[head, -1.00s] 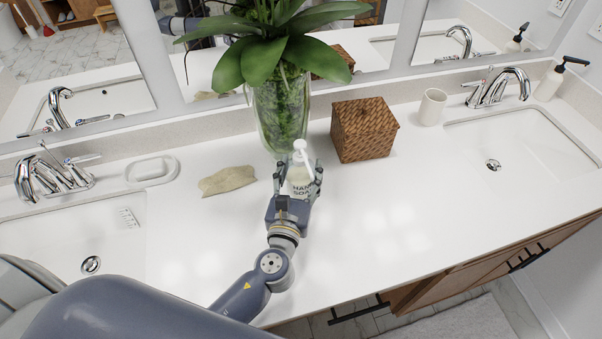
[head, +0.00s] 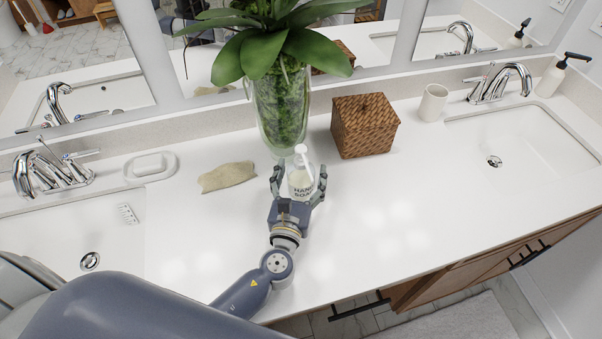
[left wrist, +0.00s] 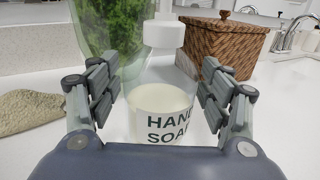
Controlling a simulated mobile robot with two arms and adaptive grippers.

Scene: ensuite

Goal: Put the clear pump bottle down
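The clear pump bottle (head: 301,178), labelled HAND SOAP with a white pump top, stands upright on the white counter (head: 380,230) in front of the glass vase. It also shows in the left wrist view (left wrist: 162,108), between my fingers. My left gripper (head: 298,183) is open around the bottle, with a gap between each finger and the bottle's sides in the left wrist view (left wrist: 160,95). The bottle's lower part is hidden behind my gripper's palm in the left wrist view. My right gripper is not in view.
A glass vase with a leafy plant (head: 281,105) stands right behind the bottle. A woven box (head: 364,127) and a white cup (head: 433,103) are to the right, a beige cloth (head: 228,177) and a soap dish (head: 151,167) to the left. The counter front right is clear.

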